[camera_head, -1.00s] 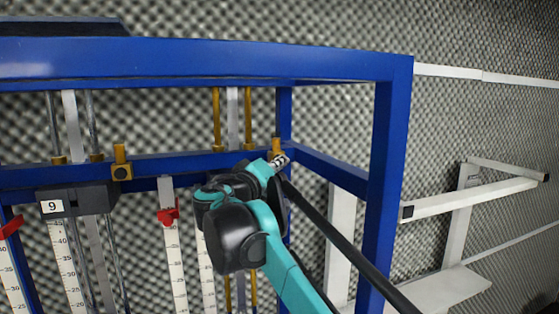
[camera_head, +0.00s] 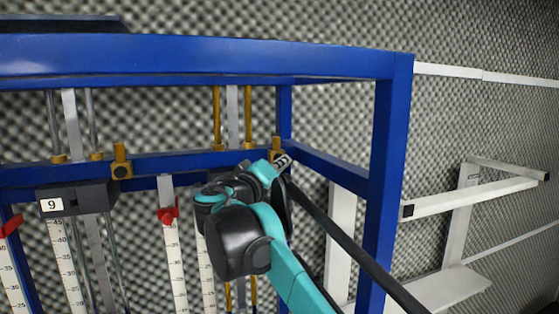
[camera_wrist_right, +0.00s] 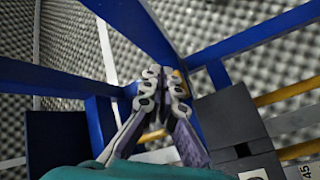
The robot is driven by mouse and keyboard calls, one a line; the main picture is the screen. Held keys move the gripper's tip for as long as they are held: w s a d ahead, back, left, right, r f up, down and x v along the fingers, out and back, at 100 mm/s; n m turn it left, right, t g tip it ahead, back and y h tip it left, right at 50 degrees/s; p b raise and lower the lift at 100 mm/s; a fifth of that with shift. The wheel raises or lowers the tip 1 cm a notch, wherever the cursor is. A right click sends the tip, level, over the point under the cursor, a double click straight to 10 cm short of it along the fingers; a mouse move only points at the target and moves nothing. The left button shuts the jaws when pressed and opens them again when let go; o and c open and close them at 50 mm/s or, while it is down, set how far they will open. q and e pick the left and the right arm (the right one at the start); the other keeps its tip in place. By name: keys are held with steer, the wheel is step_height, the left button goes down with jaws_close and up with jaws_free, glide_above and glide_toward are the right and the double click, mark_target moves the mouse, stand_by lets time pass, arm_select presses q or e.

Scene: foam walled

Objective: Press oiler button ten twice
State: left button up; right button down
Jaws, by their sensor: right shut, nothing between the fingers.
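My right gripper (camera_head: 284,161) is shut and empty near the blue frame's right rear corner post; its fingers meet in the middle of the right wrist view (camera_wrist_right: 162,76). A dark oiler block (camera_wrist_right: 238,130) with a partly cut-off white label stands just right of the fingers there. I cannot read a ten on it. In the head view, my right arm covers the area where the block beside nine would show. The block labelled 9 (camera_head: 92,197) hangs at the left. My left gripper is out of view.
A blue frame (camera_head: 200,62) encloses the rods and scales; its front post (camera_head: 387,170) stands right of my arm. Red markers (camera_head: 168,214) sit on white scales. White rails (camera_head: 475,199) are at the right. Foam covers the wall.

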arm_select(q)
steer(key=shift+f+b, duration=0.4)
steer(key=shift+b, duration=0.05)
arm_select(e)
steer(key=shift+s+d, duration=0.3)
steer(key=shift+s, duration=0.45)
steer(key=shift+s+d, duration=0.35)
steer(key=shift+s, duration=0.45)
steer(key=shift+s+d, duration=0.3)
steer(key=shift+s, duration=0.45)
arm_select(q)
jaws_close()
